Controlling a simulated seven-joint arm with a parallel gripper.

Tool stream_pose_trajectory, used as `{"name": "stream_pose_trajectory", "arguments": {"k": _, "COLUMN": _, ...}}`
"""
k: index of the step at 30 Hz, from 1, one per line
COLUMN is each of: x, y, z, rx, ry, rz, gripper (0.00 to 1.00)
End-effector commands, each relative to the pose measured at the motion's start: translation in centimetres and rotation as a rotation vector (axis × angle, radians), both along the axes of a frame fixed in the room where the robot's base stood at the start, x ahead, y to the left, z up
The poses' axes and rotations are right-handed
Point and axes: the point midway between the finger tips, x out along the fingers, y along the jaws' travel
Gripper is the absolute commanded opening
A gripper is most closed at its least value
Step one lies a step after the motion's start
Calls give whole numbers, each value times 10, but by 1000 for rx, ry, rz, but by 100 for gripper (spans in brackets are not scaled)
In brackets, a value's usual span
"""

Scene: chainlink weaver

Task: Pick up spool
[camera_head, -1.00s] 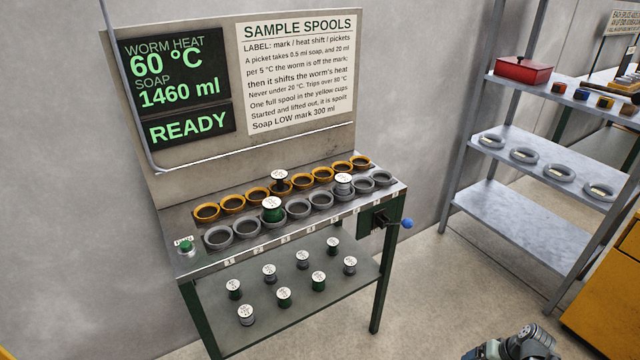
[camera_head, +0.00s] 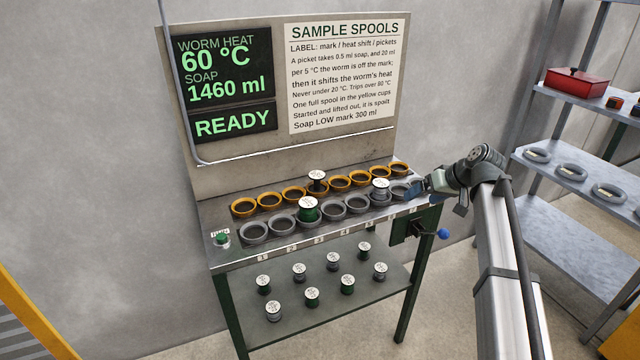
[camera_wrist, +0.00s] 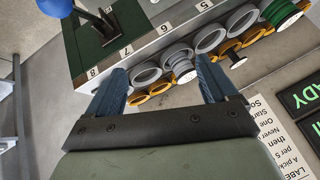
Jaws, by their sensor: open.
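Three spools with white labelled tops stand in cups on the bench top. A green spool (camera_head: 308,211) and a grey spool (camera_head: 380,191) are in the grey row. A dark spool (camera_head: 317,184) is in the yellow row. My gripper (camera_head: 414,189) is at the right end of the rows, right of the grey spool. In the wrist view my gripper (camera_wrist: 160,74) is open and empty, with the grey spool (camera_wrist: 181,60) beyond and between its fingertips. The green spool (camera_wrist: 283,13) and dark spool (camera_wrist: 236,60) lie farther right there. The frames do not show which spool is meant.
Several more spools (camera_head: 312,297) stand on the lower shelf (camera_head: 330,315). A green button (camera_head: 221,238) is at the bench's left end, and a blue-knobbed lever (camera_head: 443,234) at its right front. The display panel (camera_head: 225,85) rises behind. Metal shelving (camera_head: 560,185) stands at right.

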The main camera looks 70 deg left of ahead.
Motion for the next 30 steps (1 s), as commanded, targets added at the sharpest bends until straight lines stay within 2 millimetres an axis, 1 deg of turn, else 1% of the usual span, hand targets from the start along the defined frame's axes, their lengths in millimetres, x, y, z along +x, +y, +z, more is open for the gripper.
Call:
{"name": "stream_pose_trajectory", "arguments": {"k": 1, "x": -8, "y": 32, "z": 12, "rx": -33, "ry": -3, "rz": 21, "gripper": 86}}
{"name": "stream_pose_trajectory", "arguments": {"k": 3, "x": -25, "y": 63, "z": 19, "rx": -97, "ry": -8, "rz": 36, "gripper": 86}}
{"name": "stream_pose_trajectory", "arguments": {"k": 8, "x": -65, "y": 129, "z": 33, "rx": -264, "ry": -31, "rz": 36, "gripper": 86}}
{"name": "stream_pose_trajectory", "arguments": {"k": 9, "x": -76, "y": 145, "z": 37, "rx": -306, "ry": -40, "rz": 31, "gripper": 86}}
{"name": "stream_pose_trajectory", "arguments": {"k": 11, "x": -94, "y": 168, "z": 45, "rx": -368, "ry": -58, "rz": 21, "gripper": 86}}
{"name": "stream_pose_trajectory", "arguments": {"k": 12, "x": -105, "y": 183, "z": 50, "rx": -406, "ry": -70, "rz": 11, "gripper": 86}}
{"name": "stream_pose_trajectory", "arguments": {"k": 15, "x": -134, "y": 216, "z": 63, "rx": -491, "ry": -105, "rz": -17, "gripper": 86}}
{"name": "stream_pose_trajectory", "arguments": {"k": 18, "x": -161, "y": 240, "z": 75, "rx": -559, "ry": -138, "rz": -46, "gripper": 86}}
{"name": "stream_pose_trajectory", "arguments": {"k": 21, "x": -180, "y": 257, "z": 84, "rx": -604, "ry": -163, "rz": -71, "gripper": 86}}
{"name": "stream_pose_trajectory", "arguments": {"k": 24, "x": -192, "y": 265, "z": 90, "rx": -630, "ry": -179, "rz": -89, "gripper": 86}}
{"name": "stream_pose_trajectory", "arguments": {"k": 26, "x": -196, "y": 267, "z": 91, "rx": -638, "ry": -185, "rz": -94, "gripper": 86}}
{"name": "stream_pose_trajectory", "arguments": {"k": 30, "x": -198, "y": 267, "z": 84, "rx": -643, "ry": -187, "rz": -99, "gripper": 86}}
